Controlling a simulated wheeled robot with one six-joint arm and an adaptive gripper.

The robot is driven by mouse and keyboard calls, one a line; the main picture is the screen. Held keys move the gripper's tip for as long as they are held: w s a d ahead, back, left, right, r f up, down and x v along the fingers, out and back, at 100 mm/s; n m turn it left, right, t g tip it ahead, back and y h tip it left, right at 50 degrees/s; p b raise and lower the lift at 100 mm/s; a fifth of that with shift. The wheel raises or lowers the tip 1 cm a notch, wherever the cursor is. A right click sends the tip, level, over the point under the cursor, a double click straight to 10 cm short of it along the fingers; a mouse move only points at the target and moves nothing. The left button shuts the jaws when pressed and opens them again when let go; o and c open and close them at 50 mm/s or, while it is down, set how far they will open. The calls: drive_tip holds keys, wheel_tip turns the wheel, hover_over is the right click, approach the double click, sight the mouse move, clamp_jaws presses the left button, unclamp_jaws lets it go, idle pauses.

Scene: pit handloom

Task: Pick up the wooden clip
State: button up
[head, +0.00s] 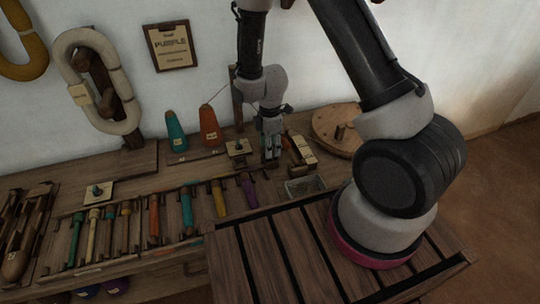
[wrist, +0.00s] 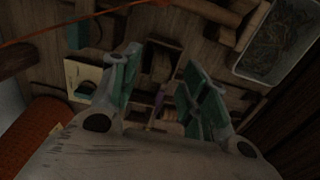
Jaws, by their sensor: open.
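My gripper (head: 271,150) points down over the back part of the bench, its green-padded fingers apart. In the wrist view the open gripper (wrist: 160,85) has empty space between its fingers. Below and between them is a small wooden holder (wrist: 178,45) with dim brown wooden pieces (wrist: 160,68) in it. One of these may be the wooden clip, but the picture is too dark to tell. In the head view my gripper hides this spot.
An orange cone (head: 209,127) and a teal cone (head: 176,132) stand left of my gripper. A card with a dark knob (head: 238,147) is close on its left. Wooden blocks (head: 302,150), a clear bin (head: 304,187) and a round wooden board (head: 338,128) are on its right.

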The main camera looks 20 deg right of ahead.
wheel_tip(320, 180, down, 2)
drive_tip(key=shift+c, duration=0.4)
drive_tip(key=c, duration=0.8)
